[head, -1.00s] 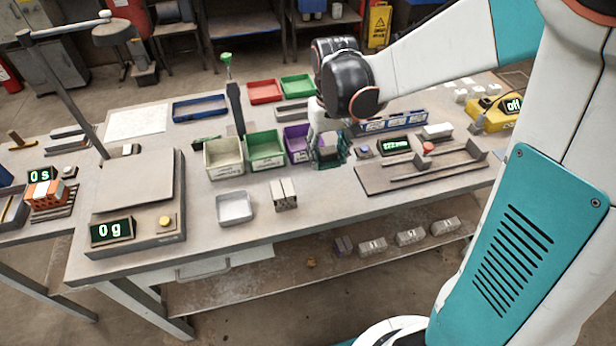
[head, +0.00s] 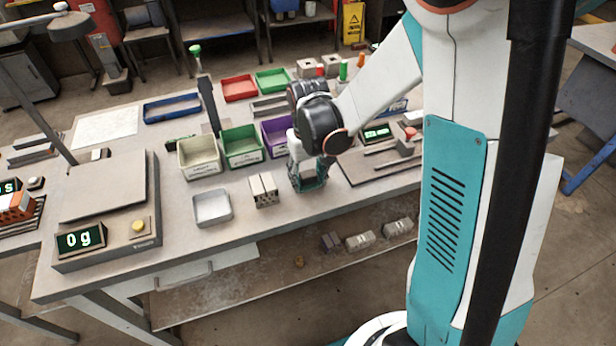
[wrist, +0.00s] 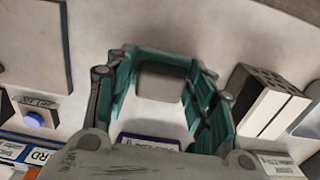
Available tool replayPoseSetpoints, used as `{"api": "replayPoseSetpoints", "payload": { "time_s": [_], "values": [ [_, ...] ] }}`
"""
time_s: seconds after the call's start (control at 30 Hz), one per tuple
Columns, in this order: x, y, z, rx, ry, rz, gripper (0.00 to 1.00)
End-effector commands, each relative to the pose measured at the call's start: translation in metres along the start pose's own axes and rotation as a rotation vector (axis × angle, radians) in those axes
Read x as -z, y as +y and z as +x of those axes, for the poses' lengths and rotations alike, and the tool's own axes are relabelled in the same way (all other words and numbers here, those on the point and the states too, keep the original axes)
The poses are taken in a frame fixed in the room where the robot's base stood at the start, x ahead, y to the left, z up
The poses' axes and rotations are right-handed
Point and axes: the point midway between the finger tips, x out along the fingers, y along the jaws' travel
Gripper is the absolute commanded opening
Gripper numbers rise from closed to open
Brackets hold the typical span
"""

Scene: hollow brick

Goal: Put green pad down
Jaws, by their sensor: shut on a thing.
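My gripper (head: 310,184) is low over the front part of the bench, right of the hollow brick (head: 263,190) and in front of the purple bin (head: 276,136). In the wrist view its teal fingers (wrist: 160,85) stand around a grey rounded piece with a green edge (wrist: 160,82), which I take to be the green pad. The pad's face is mostly hidden, and I cannot tell whether it touches the bench. The hollow brick also shows in the wrist view (wrist: 268,103), to the right of the fingers and apart from them.
A metal tray (head: 212,208) and a scale (head: 107,215) reading 0 g stand to the left. Cream (head: 199,157) and green (head: 241,147) bins stand behind. A fixture board (head: 365,166) is to the right. The bench's front edge is close to the gripper.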

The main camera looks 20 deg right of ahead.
Motion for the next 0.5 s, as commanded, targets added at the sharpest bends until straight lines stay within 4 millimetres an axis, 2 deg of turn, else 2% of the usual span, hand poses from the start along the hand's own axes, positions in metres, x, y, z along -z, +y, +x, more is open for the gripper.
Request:
{"api": "replayPoseSetpoints", "payload": {
  "time_s": [0.23, 0.27, 0.3, 0.33, 0.5],
  "values": [
    [0.0000, 0.0000, 0.0035, 0.000, 0.000, 0.000, 0.23],
    [0.0000, 0.0000, 0.0025, 0.000, 0.000, 0.000, 0.56],
    [0.0000, 0.0000, 0.0021, 0.000, 0.000, 0.000, 0.65],
    [0.0000, 0.0000, 0.0020, 0.000, 0.000, 0.000, 0.69],
    [0.0000, 0.0000, 0.0019, 0.000, 0.000, 0.000, 0.69]
  ]
}}
